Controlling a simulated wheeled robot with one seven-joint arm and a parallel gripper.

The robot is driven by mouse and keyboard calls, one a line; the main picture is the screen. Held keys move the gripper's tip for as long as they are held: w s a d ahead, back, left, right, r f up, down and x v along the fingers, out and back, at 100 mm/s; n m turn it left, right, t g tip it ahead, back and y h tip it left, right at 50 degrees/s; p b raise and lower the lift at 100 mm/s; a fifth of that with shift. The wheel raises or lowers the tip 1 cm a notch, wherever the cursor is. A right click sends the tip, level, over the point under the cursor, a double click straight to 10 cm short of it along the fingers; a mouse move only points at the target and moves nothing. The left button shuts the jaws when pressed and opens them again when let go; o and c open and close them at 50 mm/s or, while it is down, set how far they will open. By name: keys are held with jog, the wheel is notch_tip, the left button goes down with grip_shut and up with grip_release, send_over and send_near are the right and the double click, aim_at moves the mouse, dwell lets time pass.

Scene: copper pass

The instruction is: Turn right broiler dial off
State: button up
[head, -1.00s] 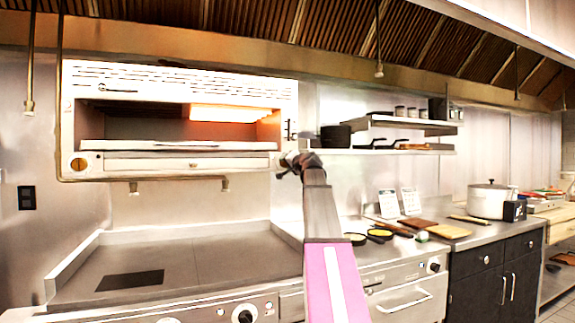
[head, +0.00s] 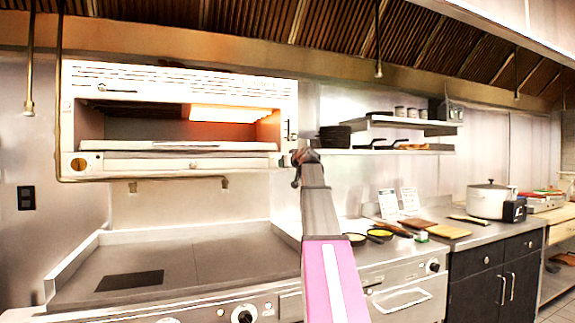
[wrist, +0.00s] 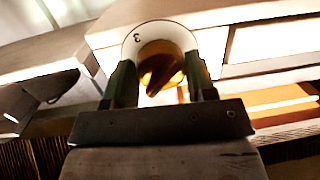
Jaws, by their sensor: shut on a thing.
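The white broiler (head: 180,90) hangs on the wall at the upper left in the head view, and the right part of its cavity glows orange. My gripper (wrist: 160,78) is at the lower right corner of its front. In the wrist view, the right broiler dial (wrist: 162,68) is a brass knob inside a white ring with a "3" on it. My two fingers are shut on the knob, one on each side. In the head view the right dial is hidden behind my gripper. The brass left dial (head: 78,165) shows at the broiler's lower left.
A flat griddle (head: 200,262) lies below the broiler. A wall shelf (head: 395,151) with dark pans is just right of my gripper. Small pans (head: 378,234), boards and a large pot (head: 488,198) stand on the counter at right.

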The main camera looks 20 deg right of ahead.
jog(key=n, duration=0.4)
jog(key=shift+h, duration=0.4)
jog(key=shift+n+h, duration=0.5)
jog(key=shift+n, duration=1.2)
jog(key=o, duration=0.9)
jog(key=s, duration=0.3)
jog(key=s+r, duration=0.1)
jog(key=s, duration=0.6)
jog(key=shift+s+r, duration=0.35)
